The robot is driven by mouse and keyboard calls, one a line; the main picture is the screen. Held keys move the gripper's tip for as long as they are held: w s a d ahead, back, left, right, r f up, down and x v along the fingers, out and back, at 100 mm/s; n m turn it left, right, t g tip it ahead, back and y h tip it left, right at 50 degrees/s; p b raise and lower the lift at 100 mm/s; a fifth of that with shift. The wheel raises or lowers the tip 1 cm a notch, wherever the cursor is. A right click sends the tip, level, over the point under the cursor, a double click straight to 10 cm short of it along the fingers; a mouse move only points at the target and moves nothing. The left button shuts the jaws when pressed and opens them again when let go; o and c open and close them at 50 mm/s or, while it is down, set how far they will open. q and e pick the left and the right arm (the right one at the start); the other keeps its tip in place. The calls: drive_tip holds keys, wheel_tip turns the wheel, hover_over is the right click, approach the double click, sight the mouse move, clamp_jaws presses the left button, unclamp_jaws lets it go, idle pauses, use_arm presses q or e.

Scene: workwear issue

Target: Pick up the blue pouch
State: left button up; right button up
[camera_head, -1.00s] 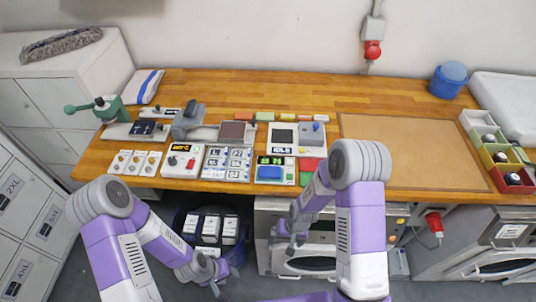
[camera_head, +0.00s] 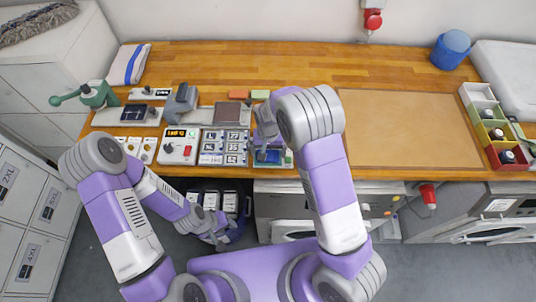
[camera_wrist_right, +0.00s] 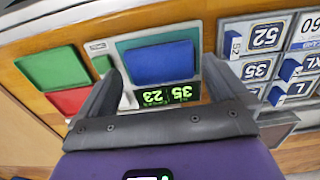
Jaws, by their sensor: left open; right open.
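The blue pouch (camera_wrist_right: 158,63) lies flat on a device with a green-lit display (camera_wrist_right: 168,95) in the right wrist view. It also shows near the bench's front edge in the head view (camera_head: 272,156), partly hidden by my gripper. My right gripper (camera_wrist_right: 161,72) is open and empty. Its fingers point toward the pouch, one toward each side of it in the wrist view; I cannot tell the remaining gap. My left gripper (camera_head: 217,236) is open and empty, low in front of the bench by a dark bin (camera_head: 238,232).
A white unit with a red button (camera_head: 179,147) stands further left. A large tan mat (camera_head: 410,128) leaves clear room on the right.

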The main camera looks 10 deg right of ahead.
drive_tip(key=shift+w+f, duration=0.1)
drive_tip(key=shift+f, duration=0.7)
